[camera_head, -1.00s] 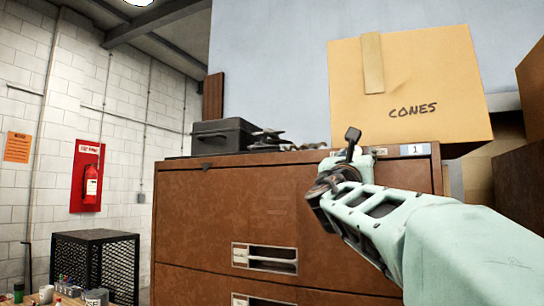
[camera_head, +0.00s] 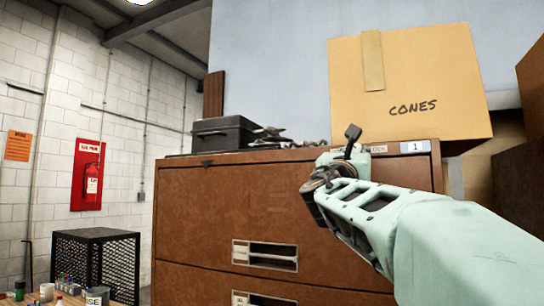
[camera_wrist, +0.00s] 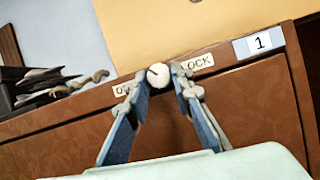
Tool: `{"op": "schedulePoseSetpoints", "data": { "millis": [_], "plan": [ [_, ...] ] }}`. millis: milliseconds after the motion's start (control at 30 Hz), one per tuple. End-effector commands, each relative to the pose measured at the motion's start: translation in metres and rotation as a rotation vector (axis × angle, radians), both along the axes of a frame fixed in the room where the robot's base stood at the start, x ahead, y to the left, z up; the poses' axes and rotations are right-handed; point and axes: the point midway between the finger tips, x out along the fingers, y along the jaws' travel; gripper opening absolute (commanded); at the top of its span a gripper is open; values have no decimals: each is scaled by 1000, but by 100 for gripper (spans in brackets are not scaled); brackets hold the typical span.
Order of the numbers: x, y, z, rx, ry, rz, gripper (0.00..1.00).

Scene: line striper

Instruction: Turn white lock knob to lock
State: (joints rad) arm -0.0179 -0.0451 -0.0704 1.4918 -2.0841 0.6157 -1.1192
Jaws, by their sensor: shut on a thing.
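The white lock knob (camera_wrist: 157,73) is on the upper front edge of the brown cabinet (camera_wrist: 85,132), with a short dark mark on its face. The mark slants toward the upper left. A partly covered label starting with "O" (camera_wrist: 122,88) is left of the knob, and a "LOCK" label (camera_wrist: 197,64) is right of it. My gripper (camera_wrist: 159,86) is shut on the knob, one finger on each side. In the head view my gripper (camera_head: 322,178) is at the cabinet's top right front, and the knob is hidden there.
A cardboard box (camera_head: 440,85) marked "CONES" and a dark case (camera_head: 225,134) stand on the cabinet top. A plate marked "1" (camera_head: 415,147) is right of the "LOCK" label. Drawer slots (camera_head: 265,256) are below my gripper. A black mesh stand (camera_head: 95,262) is at the left.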

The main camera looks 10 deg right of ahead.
Motion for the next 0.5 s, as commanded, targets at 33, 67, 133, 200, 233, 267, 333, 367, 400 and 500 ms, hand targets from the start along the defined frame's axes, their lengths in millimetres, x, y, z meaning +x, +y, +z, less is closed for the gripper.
{"op": "schedulePoseSetpoints", "data": {
  "millis": [33,67,133,200,233,267,333,367,400,500],
  "plan": [
    [1,1,-1,21,-16,1,0],
    [1,1,-1,38,-27,1,0],
    [1,1,-1,82,-56,1,0],
    [2,2,-1,131,-90,1,0],
    [2,2,-1,152,-105,1,0],
    [2,3,-1,177,-121,1,0],
    [2,3,0,231,-157,1,0],
    [3,4,0,256,-174,1,0],
    [3,4,1,287,-195,1,0],
    [3,5,2,366,-248,1,0]
  ]
}}
